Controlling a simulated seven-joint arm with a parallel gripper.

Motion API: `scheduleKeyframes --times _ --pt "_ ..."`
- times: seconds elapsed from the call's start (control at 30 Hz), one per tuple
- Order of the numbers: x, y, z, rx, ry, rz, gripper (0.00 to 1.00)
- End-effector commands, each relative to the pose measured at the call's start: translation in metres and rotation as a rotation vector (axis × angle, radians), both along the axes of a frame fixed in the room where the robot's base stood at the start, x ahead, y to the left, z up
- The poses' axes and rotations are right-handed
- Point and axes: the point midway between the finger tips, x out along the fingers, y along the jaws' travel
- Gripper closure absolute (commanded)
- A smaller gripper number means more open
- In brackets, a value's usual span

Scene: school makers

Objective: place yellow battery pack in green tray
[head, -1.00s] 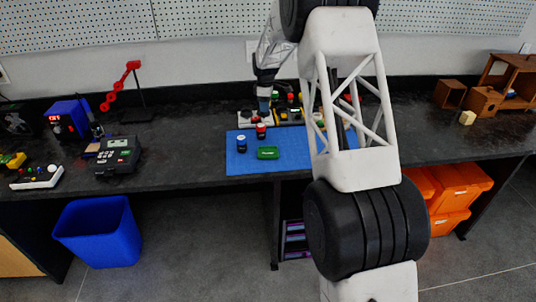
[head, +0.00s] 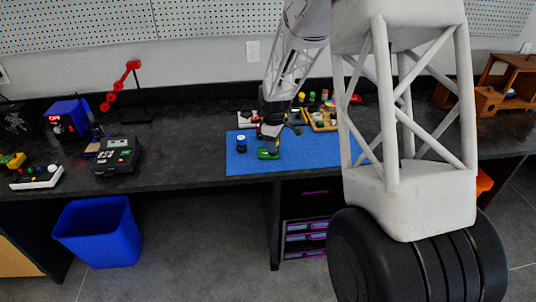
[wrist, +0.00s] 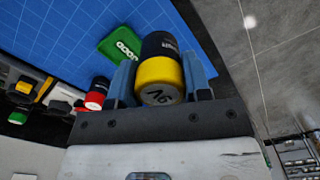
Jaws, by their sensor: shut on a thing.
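My gripper (wrist: 160,85) is shut on the yellow battery pack (wrist: 157,76), a cylinder with a black body and a yellow end marked 9V, held between blue fingers. The green tray (wrist: 122,46), with white lettering, lies on the blue mat beyond the fingers, a little left of the pack in the wrist view. In the head view my gripper (head: 270,132) is right above or beside the tray (head: 268,154); the pack is hard to make out there. I cannot tell the gap between pack and tray.
A red-and-black cylinder (wrist: 96,94) stands close to my gripper. A blue-and-white cylinder (head: 241,144) stands left of the tray. Trays with small parts (head: 320,116) sit behind. The blue mat (head: 315,153) is clear to the right.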

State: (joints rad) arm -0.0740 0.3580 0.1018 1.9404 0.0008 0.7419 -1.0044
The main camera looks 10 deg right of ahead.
Motion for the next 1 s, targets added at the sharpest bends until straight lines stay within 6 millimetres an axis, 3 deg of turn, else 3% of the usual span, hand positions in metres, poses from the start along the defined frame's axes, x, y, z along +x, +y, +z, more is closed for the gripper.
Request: scheduleKeyframes --times 0.2,0.4,1.0 --pt "-0.047 -0.002 -0.007 0.000 0.001 -0.040 0.88" --pt "-0.070 -0.003 -0.012 0.000 0.000 -0.060 0.88" --pt "-0.073 -0.003 -0.013 0.000 0.000 -0.066 0.88"
